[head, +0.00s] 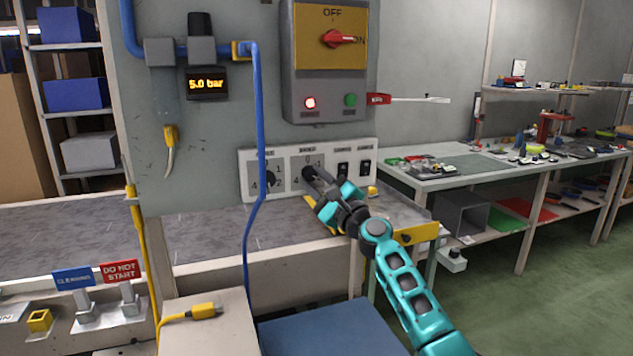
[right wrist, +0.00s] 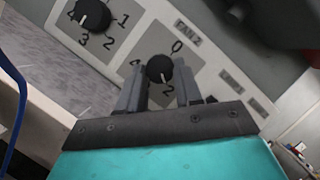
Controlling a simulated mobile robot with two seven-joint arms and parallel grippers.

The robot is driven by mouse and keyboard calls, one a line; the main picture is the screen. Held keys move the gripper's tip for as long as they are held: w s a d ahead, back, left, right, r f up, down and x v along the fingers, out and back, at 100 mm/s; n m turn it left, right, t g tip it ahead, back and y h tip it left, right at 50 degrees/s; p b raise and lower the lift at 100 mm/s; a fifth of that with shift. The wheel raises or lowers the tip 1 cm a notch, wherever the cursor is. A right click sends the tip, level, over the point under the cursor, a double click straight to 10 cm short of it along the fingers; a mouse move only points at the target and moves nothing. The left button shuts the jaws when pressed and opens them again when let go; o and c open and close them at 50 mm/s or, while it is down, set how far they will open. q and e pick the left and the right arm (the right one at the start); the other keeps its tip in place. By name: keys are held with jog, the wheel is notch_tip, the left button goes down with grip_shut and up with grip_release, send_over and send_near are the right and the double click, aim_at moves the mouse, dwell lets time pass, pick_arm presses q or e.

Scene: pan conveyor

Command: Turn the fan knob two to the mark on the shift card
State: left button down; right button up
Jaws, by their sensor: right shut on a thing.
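The fan knob two (right wrist: 158,68) is a round black knob on a grey dial plate labelled FAN2, with 0 and other numbers around it. In the head view the knob (head: 307,172) is partly hidden by my right gripper (head: 314,177). The right gripper's fingers (right wrist: 160,88) are shut on the knob, one on each side. Which number the knob points to is hard to tell. The other fan knob (right wrist: 94,15) is beside it, on a dial with 1 to 4. I cannot make out the shift card. My left gripper is not in view.
The white control panel (head: 246,160) also holds two black switches (head: 343,170). Above it is a switch box (head: 330,95) with a red handle. A blue hose (head: 257,130) hangs in front of the panel. A grey worktop (head: 215,232) lies below.

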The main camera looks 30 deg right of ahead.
jog(key=o, duration=0.8)
jog(key=shift+o, duration=1.2)
jog(key=v, duration=1.3)
jog(key=shift+b, duration=0.35)
